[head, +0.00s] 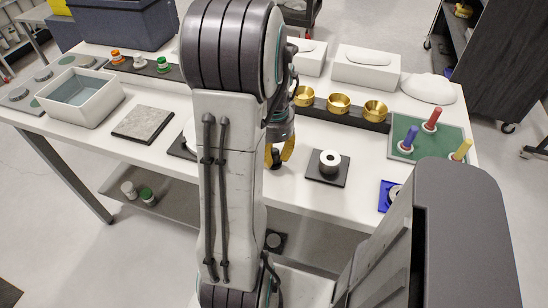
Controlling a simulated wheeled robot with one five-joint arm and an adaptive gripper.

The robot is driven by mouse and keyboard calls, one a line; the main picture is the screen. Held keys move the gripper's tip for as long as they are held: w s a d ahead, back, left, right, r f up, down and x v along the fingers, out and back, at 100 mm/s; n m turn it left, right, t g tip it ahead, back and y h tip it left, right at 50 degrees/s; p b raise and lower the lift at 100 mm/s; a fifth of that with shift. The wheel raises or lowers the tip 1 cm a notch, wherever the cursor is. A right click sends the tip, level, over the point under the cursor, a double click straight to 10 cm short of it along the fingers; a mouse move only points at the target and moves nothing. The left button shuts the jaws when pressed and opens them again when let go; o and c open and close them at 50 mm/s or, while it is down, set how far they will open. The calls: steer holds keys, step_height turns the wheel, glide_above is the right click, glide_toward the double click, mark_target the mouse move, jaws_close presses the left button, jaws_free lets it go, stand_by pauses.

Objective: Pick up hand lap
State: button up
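Three upright tools with round pale bases stand on a green mat (452,143) at the right of the table.
A white ring on a dark cylinder (330,160) stands on a black plate right of my gripper. Brass cups (339,103) sit in a dark rack behind. A blue item (388,196) lies at the front right edge. A grey plate (143,122) and white bin (82,97) are left.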

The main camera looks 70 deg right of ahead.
mark_target(275, 151)
jaws_close()
steer(key=shift+r, duration=0.55)
step_height(275, 151, up, 3)
steer(key=shift+r, duration=0.15)
steer(key=s+r, duration=0.6)
steer(key=s, duration=0.5)
steer(key=shift+s+r, duration=0.3)
